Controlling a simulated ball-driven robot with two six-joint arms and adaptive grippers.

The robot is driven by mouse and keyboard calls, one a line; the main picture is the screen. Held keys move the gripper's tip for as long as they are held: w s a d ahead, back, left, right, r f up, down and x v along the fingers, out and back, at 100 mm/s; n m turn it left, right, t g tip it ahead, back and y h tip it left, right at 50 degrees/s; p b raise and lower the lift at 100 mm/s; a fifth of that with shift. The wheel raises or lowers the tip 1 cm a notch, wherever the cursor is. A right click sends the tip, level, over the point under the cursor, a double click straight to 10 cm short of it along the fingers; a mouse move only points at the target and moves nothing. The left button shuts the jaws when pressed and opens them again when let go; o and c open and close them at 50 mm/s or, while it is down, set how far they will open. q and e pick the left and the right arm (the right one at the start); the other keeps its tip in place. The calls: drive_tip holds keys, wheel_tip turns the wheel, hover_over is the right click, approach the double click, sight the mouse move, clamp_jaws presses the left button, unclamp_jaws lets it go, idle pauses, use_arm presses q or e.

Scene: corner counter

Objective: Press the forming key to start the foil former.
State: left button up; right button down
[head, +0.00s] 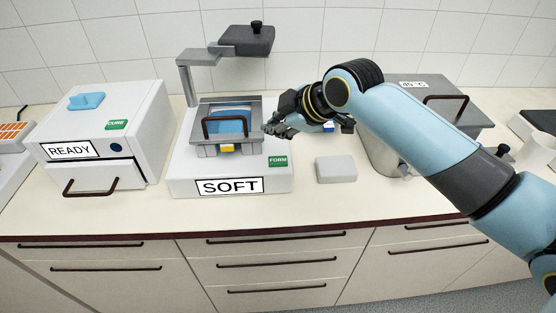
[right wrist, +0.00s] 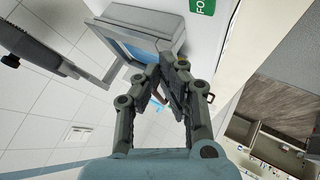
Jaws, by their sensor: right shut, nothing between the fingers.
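The foil former (head: 232,180) is a white base on the counter with a "SOFT" label on its front. A grey frame (head: 225,148) with a dark handle and a blue sheet sits on top, with a grey overhead arm (head: 247,42) above. The green forming key (head: 278,161), marked FORM, is at the base's upper right. My right gripper (head: 270,130) is shut and empty, above and slightly behind the key, apart from it. In the right wrist view the closed fingers (right wrist: 160,72) are beside the grey frame, and part of the green key (right wrist: 203,6) shows at the top edge. My left gripper is not seen.
A white curing box (head: 105,130) labelled READY, with a green CURE key, stands at the left. A small grey block (head: 336,169) lies right of the former. A grey lidded bath (head: 440,100) marked 45 °C stands behind my right arm. The counter's front strip is clear.

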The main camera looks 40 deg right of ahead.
drive_tip(key=b, duration=0.4)
hover_over(276, 162)
wheel_tip(276, 162, down, 5)
drive_tip(key=shift+r, duration=0.2)
drive_tip(key=shift+f+b, duration=0.4)
drive_tip(key=shift+f, duration=0.5)
drive_tip(key=shift+f, duration=0.15)
drive_tip(key=shift+f, duration=0.3)
drive_tip(key=shift+f, duration=0.4)
idle(0.6)
drive_tip(key=shift+r, duration=0.1)
idle(0.3)
drive_tip(key=shift+r+p, duration=0.7)
drive_tip(key=shift+r, duration=0.05)
